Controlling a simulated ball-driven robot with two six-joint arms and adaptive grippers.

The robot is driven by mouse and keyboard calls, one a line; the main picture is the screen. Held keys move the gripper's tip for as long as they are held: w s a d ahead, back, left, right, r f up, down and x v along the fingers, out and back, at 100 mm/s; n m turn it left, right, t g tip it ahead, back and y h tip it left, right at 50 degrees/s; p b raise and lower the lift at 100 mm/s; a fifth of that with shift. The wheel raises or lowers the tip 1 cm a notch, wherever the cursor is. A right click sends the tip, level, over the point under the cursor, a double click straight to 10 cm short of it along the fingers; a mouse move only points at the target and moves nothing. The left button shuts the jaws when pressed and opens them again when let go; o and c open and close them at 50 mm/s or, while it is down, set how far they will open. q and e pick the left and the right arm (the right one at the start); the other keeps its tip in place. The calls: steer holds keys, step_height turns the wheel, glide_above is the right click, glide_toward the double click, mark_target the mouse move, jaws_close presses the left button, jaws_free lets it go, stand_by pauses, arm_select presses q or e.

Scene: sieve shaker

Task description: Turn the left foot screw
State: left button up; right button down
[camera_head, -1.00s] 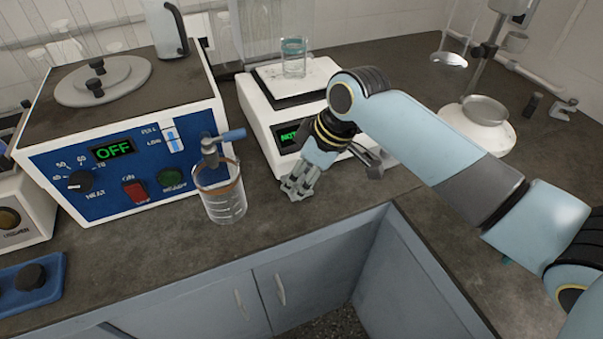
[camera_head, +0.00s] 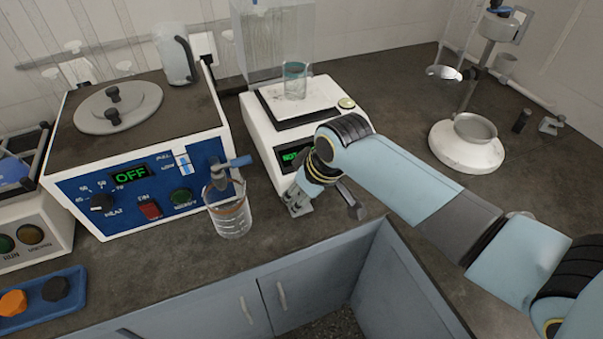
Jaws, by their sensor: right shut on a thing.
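The white balance (camera_head: 258,125) stands on the bench with a green display reading "NOT"; my arm covers the rest. A glass beaker (camera_head: 295,82) stands on its pan, and a small round level (camera_head: 346,103) shows at its back right. My right gripper (camera_head: 297,205) is low at the balance's front left corner, with its fingers shut on the left foot screw, which they hide. The balance's front right corner is behind my right arm. My left gripper is not in view.
A blue-fronted bath (camera_head: 140,190) reading OFF stands left, with a beaker (camera_head: 231,215) under its tap, close left of my gripper. A white-based stand (camera_head: 466,148) is at the right. The bench edge and blue cabinets lie in front.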

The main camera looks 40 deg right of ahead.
steer(key=c, duration=0.9)
jaws_free()
steer(key=shift+c, duration=0.2)
steer(key=a+v, duration=0.1)
steer(key=v, duration=1.1)
steer(key=shift+d, duration=0.45)
